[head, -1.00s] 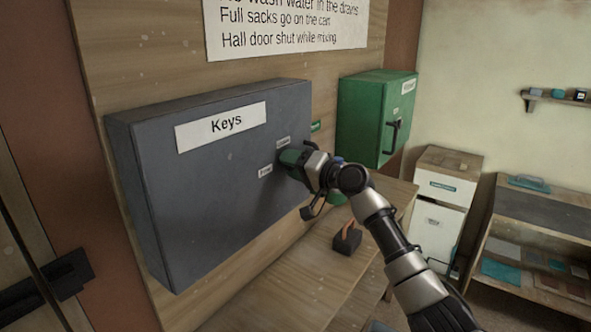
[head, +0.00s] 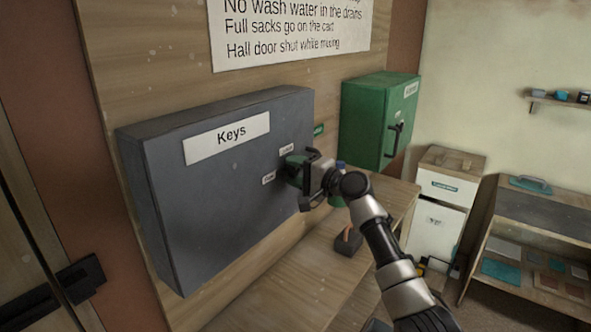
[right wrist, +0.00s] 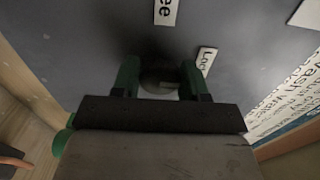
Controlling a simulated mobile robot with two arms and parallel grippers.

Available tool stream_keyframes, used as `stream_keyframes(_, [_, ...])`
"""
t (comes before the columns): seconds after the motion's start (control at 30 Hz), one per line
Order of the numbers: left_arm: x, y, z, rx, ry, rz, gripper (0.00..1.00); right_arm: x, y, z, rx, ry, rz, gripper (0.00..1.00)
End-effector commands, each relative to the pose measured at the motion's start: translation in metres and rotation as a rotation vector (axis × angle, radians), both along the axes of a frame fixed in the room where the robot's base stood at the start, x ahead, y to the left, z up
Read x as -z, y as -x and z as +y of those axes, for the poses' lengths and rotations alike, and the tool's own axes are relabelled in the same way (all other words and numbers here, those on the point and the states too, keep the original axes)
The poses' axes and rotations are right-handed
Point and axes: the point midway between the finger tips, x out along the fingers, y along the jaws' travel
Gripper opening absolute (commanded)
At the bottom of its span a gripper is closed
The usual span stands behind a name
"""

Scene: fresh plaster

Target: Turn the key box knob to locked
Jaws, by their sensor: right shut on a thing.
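The grey key box (head: 220,190) with a "Keys" label hangs on the wooden panel in the head view. My right gripper (head: 292,170) is at the right part of its front face. In the right wrist view my green fingers (right wrist: 160,84) are shut on the round grey knob (right wrist: 160,76), one on each side. The fingers hide most of the knob, and I cannot tell where it points. The label ending in "ee" (right wrist: 166,10) and the label starting "Loc" (right wrist: 206,60) are beside it. My left gripper is not in view.
A green cabinet (head: 366,125) hangs to the right of the key box. A wooden bench (head: 290,277) runs below, with a small dark block-like object (head: 347,242) on it. A notice (head: 290,35) is above. A door handle (head: 80,277) is at the lower left.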

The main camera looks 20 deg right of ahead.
Motion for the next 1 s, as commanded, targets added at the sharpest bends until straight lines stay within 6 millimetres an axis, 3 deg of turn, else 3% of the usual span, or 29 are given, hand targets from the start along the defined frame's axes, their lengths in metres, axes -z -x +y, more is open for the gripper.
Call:
stream_keyframes(0.33, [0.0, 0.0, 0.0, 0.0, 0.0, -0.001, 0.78, 0.0, 0.0, 0.0, 0.001, -0.008, 0.005, 0.01])
stream_keyframes(0.37, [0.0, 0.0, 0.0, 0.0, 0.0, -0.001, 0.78, 0.0, 0.0, 0.0, 0.001, -0.008, 0.005, 0.48])
stream_keyframes(0.5, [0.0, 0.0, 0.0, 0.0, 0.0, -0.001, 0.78, 0.0, 0.0, 0.0, 0.0, -0.006, 0.004, 0.67])
stream_keyframes(0.83, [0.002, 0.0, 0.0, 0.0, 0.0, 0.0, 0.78, 0.001, 0.002, -0.002, 0.001, -0.005, 0.002, 0.67])
stream_keyframes(1.0, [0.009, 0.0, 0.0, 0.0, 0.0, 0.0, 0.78, 0.003, 0.017, -0.014, 0.002, -0.004, 0.0, 0.67])
